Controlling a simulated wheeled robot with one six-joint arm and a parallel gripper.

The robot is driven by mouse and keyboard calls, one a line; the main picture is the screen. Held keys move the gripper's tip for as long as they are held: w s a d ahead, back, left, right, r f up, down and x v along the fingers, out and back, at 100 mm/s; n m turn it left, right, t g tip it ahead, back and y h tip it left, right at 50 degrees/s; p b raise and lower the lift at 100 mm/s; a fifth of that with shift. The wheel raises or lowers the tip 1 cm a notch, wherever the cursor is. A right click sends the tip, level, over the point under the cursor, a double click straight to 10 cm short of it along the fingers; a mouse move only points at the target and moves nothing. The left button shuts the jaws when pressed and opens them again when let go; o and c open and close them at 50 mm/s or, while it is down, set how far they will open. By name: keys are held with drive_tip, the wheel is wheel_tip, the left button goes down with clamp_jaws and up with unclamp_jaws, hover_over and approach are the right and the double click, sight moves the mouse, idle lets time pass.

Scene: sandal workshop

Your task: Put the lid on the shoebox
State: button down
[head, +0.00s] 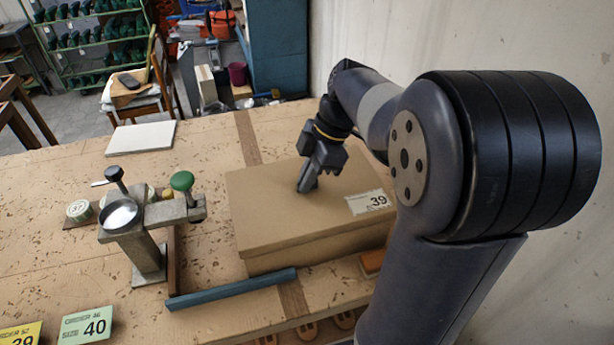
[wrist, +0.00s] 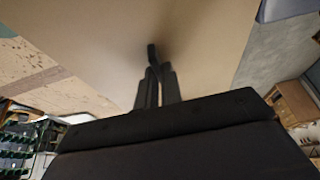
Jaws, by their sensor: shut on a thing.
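The shoebox (head: 320,249) is brown cardboard and stands on the workbench near the wall. Its brown lid (head: 270,205) lies flat over the top, with a white label reading 39 at its right. The box wall shows below the lid's front edge; I cannot tell whether the lid is fully seated all round. My gripper (head: 308,184) points down at the middle of the lid. In the wrist view my gripper (wrist: 155,88) is shut on a small dark tab (wrist: 152,52) standing from the lid (wrist: 205,45). The fingers partly hide the tab.
A blue bar (head: 232,289) lies in front of the box. A metal clamp stand (head: 148,245) with a green knob stands to its left. Size cards (head: 86,326) lie at the front left. A white slab (head: 141,137) lies at the back left. The wall (head: 350,40) is close behind.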

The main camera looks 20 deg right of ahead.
drive_tip(key=shift+f+b, duration=1.15)
drive_tip(key=shift+f, duration=0.15)
idle(0.8)
drive_tip(key=c, duration=1.5)
unclamp_jaws()
drive_tip(key=v, duration=1)
drive_tip(key=shift+d+r, duration=0.2)
drive_tip(key=shift+r, duration=0.15)
drive_tip(key=x, duration=1)
drive_tip(key=shift+a+f, duration=0.25)
drive_tip(key=shift+f, duration=0.1)
drive_tip(key=shift+r+p, duration=0.55)
drive_tip(key=shift+r, duration=0.05)
